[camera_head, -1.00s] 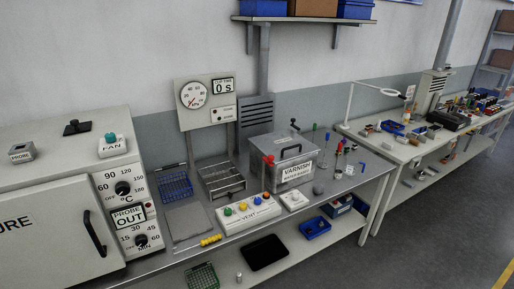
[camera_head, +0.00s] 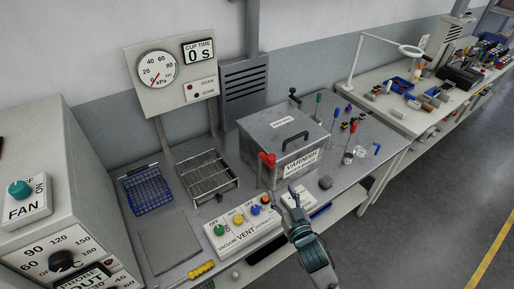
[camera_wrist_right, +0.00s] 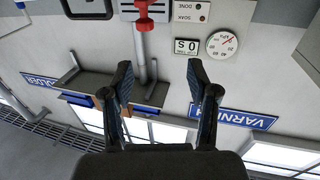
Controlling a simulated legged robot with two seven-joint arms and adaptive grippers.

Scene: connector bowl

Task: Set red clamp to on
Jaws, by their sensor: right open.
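The red clamp (camera_head: 267,160) is at the front left of the grey metal varnish tank (camera_head: 257,138), its red part raised beside the lid edge. It also shows at the top of the right wrist view (camera_wrist_right: 146,22), where the picture is upside down. My right gripper (camera_head: 291,195) is in front of the tank, below and to the right of the clamp, apart from it. Its two fingers (camera_wrist_right: 159,80) are spread with nothing between them. Whether the clamp is on or off I cannot tell. My left gripper is not in view.
A control box (camera_head: 241,232) with several coloured knobs stands in front of the tank, close to my right gripper. A wire rack (camera_head: 208,176) and a blue basket (camera_head: 148,190) are to the left.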

